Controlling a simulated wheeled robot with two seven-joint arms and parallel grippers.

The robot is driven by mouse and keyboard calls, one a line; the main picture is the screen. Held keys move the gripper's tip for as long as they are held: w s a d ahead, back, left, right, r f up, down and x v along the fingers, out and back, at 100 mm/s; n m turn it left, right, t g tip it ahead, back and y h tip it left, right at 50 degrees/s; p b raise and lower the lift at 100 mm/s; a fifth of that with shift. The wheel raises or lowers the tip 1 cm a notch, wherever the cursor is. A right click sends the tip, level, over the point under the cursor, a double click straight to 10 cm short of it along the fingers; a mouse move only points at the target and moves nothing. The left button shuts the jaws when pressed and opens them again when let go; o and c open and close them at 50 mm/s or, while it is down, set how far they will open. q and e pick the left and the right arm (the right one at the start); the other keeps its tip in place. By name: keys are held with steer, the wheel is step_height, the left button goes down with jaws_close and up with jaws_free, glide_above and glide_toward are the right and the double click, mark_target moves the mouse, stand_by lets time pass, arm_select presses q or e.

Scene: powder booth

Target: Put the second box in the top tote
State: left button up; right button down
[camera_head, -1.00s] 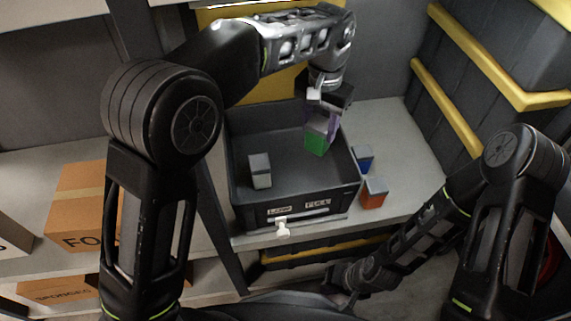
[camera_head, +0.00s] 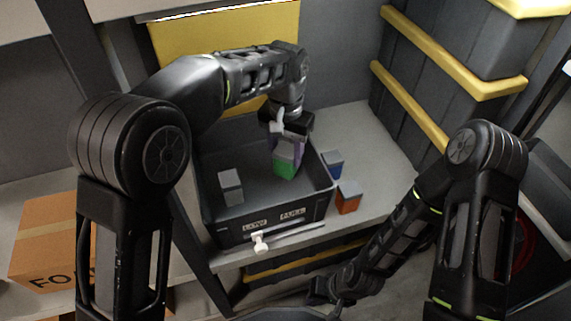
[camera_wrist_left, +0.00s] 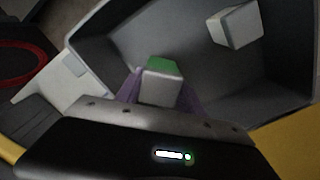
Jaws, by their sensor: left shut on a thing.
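The dark grey top tote (camera_head: 222,226) stands on the shelf with its front labels facing me. A grey box (camera_head: 230,186) sits inside it at the left; it also shows in the left wrist view (camera_wrist_left: 236,27). My left gripper (camera_head: 287,146) is inside or just above the right part of the tote, pointing down. It is shut on a green box (camera_head: 285,170) with a grey top, seen between the purple fingers in the left wrist view (camera_wrist_left: 162,82). I cannot tell whether the green box touches the tote floor. My right gripper (camera_head: 332,294) is low at the front, its fingers unclear.
A blue box (camera_head: 332,163) and an orange box (camera_head: 348,197) stand on the shelf (camera_head: 375,150) just right of the tote. Dark crates with yellow rims (camera_head: 440,60) rise at the right. A cardboard box (camera_head: 50,240) stands at the left.

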mark_target(286, 165)
arm_select(q)
steer(key=shift+f+b, duration=0.55)
steer(key=shift+f, duration=1.7)
steer(key=shift+f, duration=0.1)
steer(key=o, duration=1.5)
steer(key=shift+c, duration=0.2)
step_height(286, 165, up, 12)
steer(key=p, duration=0.3)
